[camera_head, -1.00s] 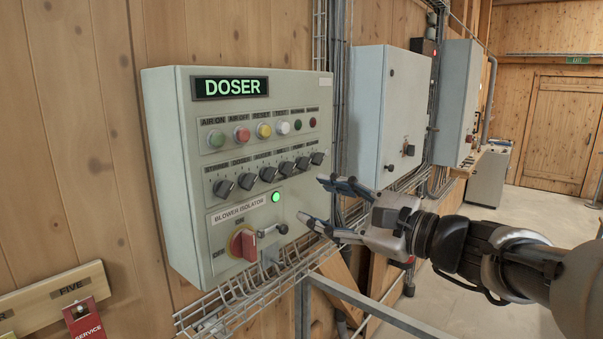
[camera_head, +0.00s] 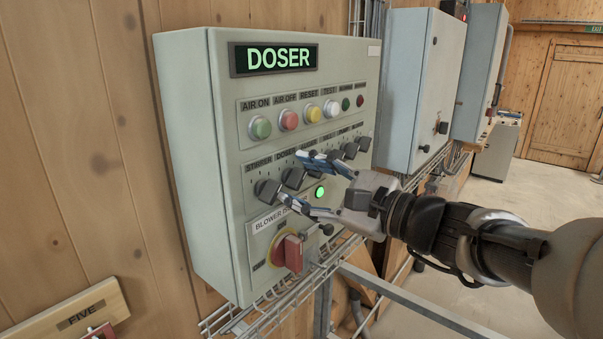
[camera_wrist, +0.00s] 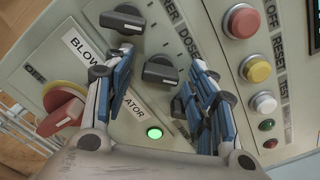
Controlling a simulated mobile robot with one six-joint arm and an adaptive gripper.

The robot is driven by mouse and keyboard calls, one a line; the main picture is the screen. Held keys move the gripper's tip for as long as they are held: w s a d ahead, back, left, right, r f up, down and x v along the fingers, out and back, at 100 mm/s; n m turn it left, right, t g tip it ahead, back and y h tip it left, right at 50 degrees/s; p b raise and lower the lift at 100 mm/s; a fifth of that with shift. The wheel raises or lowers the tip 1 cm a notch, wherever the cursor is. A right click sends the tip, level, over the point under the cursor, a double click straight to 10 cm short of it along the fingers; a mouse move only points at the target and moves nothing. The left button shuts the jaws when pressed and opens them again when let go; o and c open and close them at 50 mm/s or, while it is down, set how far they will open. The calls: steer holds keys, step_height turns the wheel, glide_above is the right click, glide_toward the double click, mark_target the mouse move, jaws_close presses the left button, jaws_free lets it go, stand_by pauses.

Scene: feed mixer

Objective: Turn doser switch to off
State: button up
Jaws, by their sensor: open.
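The doser switch (camera_head: 293,178) is a dark rotary knob, second from the left in the knob row on the grey DOSER panel (camera_head: 235,130). It also shows in the wrist view (camera_wrist: 160,70), below its DOSER label. My gripper (camera_head: 294,180) is open at the panel, with one finger above the knob and one below. In the wrist view my gripper (camera_wrist: 162,65) has its fingers on either side of the knob. I cannot tell whether they touch it. The fingers hide some knobs further right. The knob's exact setting is hard to read.
The stirrer knob (camera_head: 267,191) is close on the left. Coloured push buttons (camera_head: 289,120) are above. A lit green lamp (camera_head: 320,192) and the red blower isolator handle (camera_head: 288,253) are below. A wire cable tray (camera_head: 240,318) runs under the panel. More grey cabinets (camera_head: 420,90) stand to the right.

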steer(key=shift+s, duration=0.1)
steer(key=shift+c, duration=0.2)
steer(key=shift+c, duration=0.7)
steer(key=c, duration=0.9)
steer(key=shift+o, duration=0.2)
